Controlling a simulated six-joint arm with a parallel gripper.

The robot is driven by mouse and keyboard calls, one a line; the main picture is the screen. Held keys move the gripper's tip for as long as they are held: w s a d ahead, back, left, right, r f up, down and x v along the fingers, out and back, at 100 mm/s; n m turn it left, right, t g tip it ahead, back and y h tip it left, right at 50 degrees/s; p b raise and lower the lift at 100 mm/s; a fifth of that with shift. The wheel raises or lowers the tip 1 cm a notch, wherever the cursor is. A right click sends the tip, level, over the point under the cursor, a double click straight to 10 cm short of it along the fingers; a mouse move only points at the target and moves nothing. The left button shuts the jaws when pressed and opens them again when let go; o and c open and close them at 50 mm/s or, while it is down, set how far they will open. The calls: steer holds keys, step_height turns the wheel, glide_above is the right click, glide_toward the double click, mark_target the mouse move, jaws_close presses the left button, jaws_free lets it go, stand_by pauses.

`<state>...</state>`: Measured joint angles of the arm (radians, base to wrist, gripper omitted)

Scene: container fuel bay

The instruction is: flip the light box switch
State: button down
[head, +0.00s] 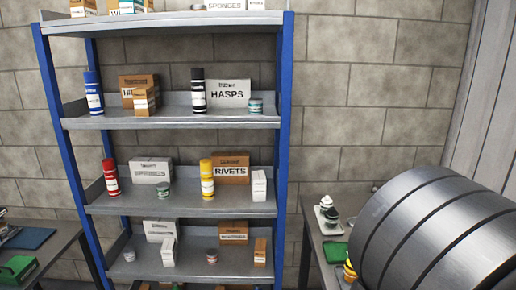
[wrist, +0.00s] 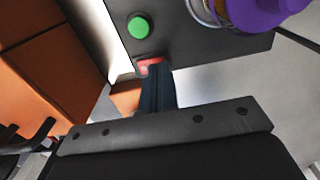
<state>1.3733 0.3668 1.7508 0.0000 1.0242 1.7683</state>
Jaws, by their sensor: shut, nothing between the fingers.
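In the wrist view, a dark grey panel (wrist: 190,40) carries a round green button (wrist: 138,27) and a small red part (wrist: 147,63), perhaps the switch. A bright white lit strip (wrist: 108,35) runs along the panel's left side and may belong to the light box. My gripper (wrist: 154,72) is shut and empty, its dark fingertips right at the red part. They overlap its lower edge in the picture; I cannot tell whether they touch it. The fingers partly hide the red part, so its position cannot be told. The head view does not show my gripper or the panel.
In the wrist view, a purple object (wrist: 265,12) stands at the panel's upper right, and orange surfaces (wrist: 40,75) lie at left. In the head view, a blue-framed shelf (head: 180,123) holds cans and boxes; a grey side table (head: 318,215) stands right of it.

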steer(key=shift+f, duration=0.4)
steer(key=shift+r, duration=3.5)
steer(key=shift+f, duration=3.5)
